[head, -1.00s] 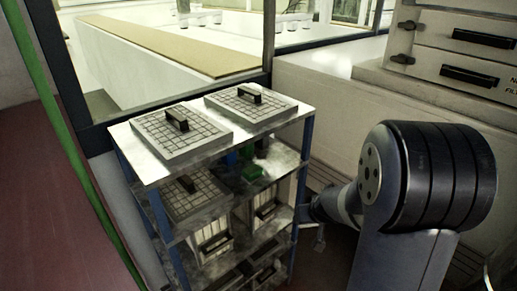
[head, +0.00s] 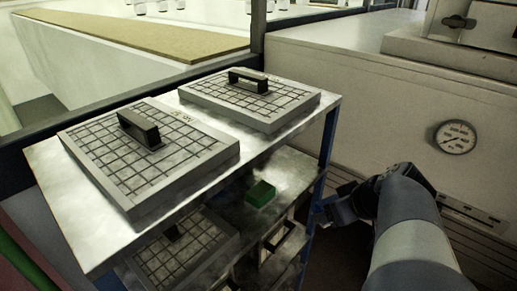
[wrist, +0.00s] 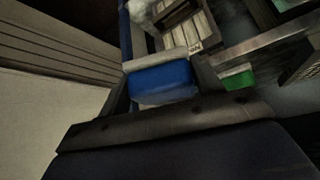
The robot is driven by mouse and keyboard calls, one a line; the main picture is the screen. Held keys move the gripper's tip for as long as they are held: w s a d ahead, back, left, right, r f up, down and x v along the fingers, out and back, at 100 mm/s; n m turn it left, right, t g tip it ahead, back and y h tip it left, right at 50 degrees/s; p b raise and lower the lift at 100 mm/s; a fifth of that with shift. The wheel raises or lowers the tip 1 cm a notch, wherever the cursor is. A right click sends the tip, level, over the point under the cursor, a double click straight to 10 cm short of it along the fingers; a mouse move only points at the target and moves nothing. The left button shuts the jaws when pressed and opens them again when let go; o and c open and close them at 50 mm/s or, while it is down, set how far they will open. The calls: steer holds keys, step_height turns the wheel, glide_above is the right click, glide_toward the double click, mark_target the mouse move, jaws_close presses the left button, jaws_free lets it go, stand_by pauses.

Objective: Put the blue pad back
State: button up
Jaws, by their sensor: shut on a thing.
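The blue pad (wrist: 160,80) shows in the wrist view, between the two dark fingers of my gripper (wrist: 160,88). My gripper is shut on it. Pale strips show along the pad's edges. In the head view my gripper (head: 335,210) is beside the right side of a metal rack, and I cannot make out the pad there. A green pad (head: 261,194) lies on the rack's second shelf (head: 283,172). It also shows in the wrist view (wrist: 238,80), right of the blue pad and apart from it.
Two gridded plates with dark handles, a front one (head: 150,165) and a back one (head: 255,100), lie on the rack's top shelf (head: 75,215). Another gridded plate (head: 185,250) is below. A pale machine wall with a gauge (head: 455,137) stands close behind my arm.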

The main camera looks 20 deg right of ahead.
mark_target(288, 173)
steer(key=w+a+p, duration=0.1)
steer(key=w, duration=0.4)
steer(key=w+a+p, duration=0.1)
steer(key=w+p, duration=0.1)
steer(key=w, duration=0.4)
steer(key=w+a+p, duration=0.1)
steer(key=w, duration=0.5)
steer(key=shift+w+a, duration=0.1)
steer(key=shift+f, duration=0.3)
steer(key=shift+f, duration=0.2)
steer(key=o, duration=1)
steer(key=shift+o, duration=0.2)
steer(key=shift+r, duration=0.15)
steer(key=shift+r+p, duration=0.25)
steer(key=shift+p, duration=0.15)
steer(key=v, duration=0.7)
steer(key=shift+s+b, duration=0.25)
steer(key=shift+b, duration=0.15)
